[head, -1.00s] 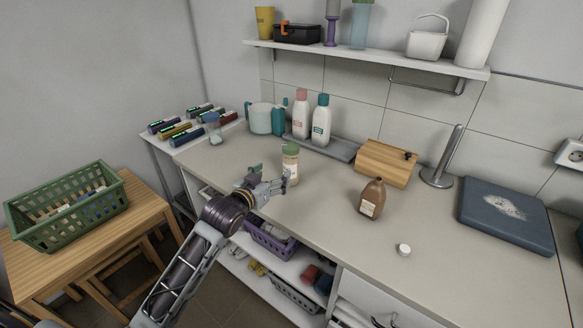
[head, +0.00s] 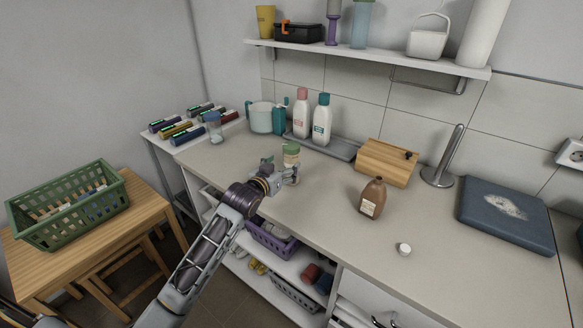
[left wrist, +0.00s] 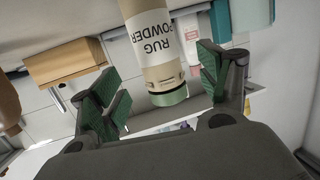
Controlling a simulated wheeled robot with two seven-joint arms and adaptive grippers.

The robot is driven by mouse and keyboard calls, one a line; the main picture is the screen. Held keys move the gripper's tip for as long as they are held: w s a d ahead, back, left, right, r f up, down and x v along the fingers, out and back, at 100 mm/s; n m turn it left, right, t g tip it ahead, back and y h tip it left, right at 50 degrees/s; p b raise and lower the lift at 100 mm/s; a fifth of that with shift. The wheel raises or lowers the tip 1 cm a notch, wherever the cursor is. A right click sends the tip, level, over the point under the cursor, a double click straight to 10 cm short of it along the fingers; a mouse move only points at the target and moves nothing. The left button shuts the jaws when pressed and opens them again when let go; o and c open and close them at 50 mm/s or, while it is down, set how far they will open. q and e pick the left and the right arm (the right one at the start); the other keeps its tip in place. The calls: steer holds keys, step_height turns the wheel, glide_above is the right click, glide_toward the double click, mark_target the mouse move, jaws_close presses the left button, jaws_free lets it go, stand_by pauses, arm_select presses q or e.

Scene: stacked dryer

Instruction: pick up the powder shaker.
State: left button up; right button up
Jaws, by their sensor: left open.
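The powder shaker (head: 291,151) is a beige bottle with a green cap, standing upright on the counter. In the head view my left gripper (head: 281,174) is in front of it and hides its lower part. In the left wrist view the shaker (left wrist: 158,48) appears upside down, with a white label reading "RUG POWDER". My left gripper (left wrist: 155,82) is open there, with one green-padded finger on each side of the shaker in the picture. I cannot tell whether the shaker is fully between the fingertips. I see no finger closed on it. My right gripper is not in view.
A brown bottle (head: 372,198) and a white cap (head: 404,249) are to the right on the counter. The counter's front edge is near my arm.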

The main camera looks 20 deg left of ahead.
mark_target(288, 163)
arm_select(q)
steer(key=shift+x, duration=0.95)
steer(key=shift+w, duration=0.1)
steer(key=shift+x, duration=2.45)
steer(key=shift+d+f, duration=0.1)
steer(key=shift+f, duration=0.05)
steer(key=shift+c, duration=0.4)
steer(key=c, duration=1.1)
steer(key=shift+c, duration=0.2)
steer(key=shift+r, duration=5.05)
